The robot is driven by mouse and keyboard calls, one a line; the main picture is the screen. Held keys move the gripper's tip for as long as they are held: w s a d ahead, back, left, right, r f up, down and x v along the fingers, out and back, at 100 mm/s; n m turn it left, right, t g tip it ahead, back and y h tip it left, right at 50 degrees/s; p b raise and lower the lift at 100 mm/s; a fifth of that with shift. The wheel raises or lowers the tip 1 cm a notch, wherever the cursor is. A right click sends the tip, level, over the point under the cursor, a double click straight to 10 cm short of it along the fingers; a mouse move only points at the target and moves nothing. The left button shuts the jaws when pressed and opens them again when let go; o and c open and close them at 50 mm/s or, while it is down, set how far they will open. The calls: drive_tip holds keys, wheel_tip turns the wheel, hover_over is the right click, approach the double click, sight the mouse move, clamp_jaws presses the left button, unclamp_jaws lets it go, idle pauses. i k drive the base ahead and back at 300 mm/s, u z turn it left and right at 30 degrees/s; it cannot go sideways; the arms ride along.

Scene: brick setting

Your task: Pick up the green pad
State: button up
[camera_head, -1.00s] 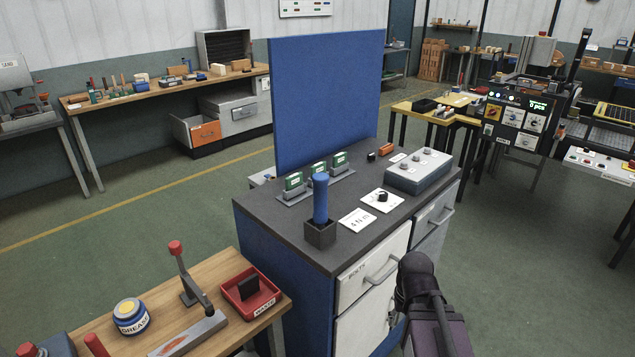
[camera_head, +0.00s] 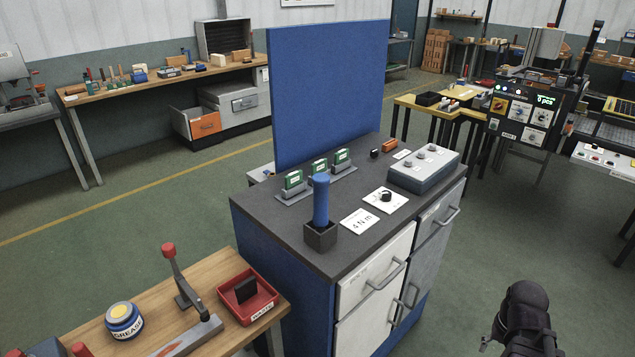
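I cannot pick out a thing that is clearly a green pad. Three small upright green pieces stand in grey holders on the dark top of the blue cabinet: a left one (camera_head: 293,180), a middle one (camera_head: 318,167) and a right one (camera_head: 342,156). My gripper's fingers cannot be made out.
A blue cylinder (camera_head: 321,201) stands in a dark holder near the cabinet's front. A grey control box (camera_head: 423,169) is at the right. A blue panel (camera_head: 325,95) rises behind. The near wooden bench carries a red tray (camera_head: 249,297) and a lever tool (camera_head: 184,277). Floor right of the cabinet is clear.

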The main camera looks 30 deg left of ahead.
sight(295, 177)
drive_tip(key=z, duration=0.25)
drive_tip(key=k, duration=1.1)
drive_tip(key=u, duration=1.4)
drive_tip(key=i, duration=1.25)
drive_tip(key=u, duration=0.05)
